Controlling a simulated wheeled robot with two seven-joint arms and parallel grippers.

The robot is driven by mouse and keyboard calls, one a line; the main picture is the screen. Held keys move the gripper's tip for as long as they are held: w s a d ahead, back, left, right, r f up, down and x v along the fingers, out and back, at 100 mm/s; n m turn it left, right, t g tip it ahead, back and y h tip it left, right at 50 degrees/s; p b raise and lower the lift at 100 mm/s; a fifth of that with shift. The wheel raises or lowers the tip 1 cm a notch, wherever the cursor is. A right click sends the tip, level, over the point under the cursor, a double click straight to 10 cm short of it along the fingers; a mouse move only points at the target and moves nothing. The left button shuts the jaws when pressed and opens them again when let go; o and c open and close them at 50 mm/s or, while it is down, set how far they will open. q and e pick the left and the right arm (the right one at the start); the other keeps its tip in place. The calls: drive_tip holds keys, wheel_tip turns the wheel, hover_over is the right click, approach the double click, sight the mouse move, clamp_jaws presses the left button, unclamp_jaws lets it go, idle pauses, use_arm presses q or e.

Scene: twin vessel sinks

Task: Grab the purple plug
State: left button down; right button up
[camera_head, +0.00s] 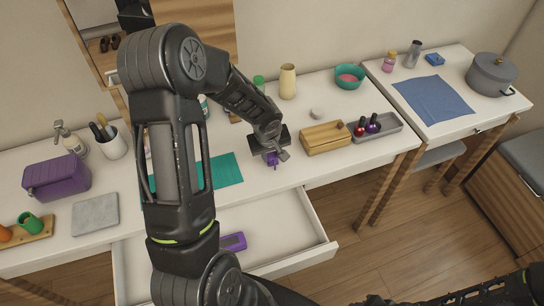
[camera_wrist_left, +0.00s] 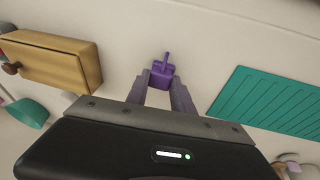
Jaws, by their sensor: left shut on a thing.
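The purple plug (camera_wrist_left: 162,72) is a small block with a thin prong, seen between the fingertips in the left wrist view. In the head view the plug (camera_head: 271,159) shows just below the fingers, over the white counter. My left gripper (camera_wrist_left: 161,84) is shut on the plug; it also shows in the head view (camera_head: 274,154). I cannot tell whether the plug touches the counter. My right gripper is not in view; a dark arm part shows at the lower right.
A wooden box (camera_head: 326,140) stands just right of the gripper, with a grey tray (camera_head: 389,128) beyond it. A green mat (camera_head: 226,171) lies to the left. An open drawer (camera_head: 290,232) below holds a purple item (camera_head: 233,241). A yellow vase (camera_head: 288,82) stands behind.

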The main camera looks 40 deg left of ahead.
sight(272, 156)
use_arm(q)
drive_tip(key=shift+r, duration=0.15)
wheel_tip(272, 156, up, 10)
drive_tip(key=shift+b, duration=0.35)
drive_tip(key=shift+f, duration=0.2)
idle(0.4)
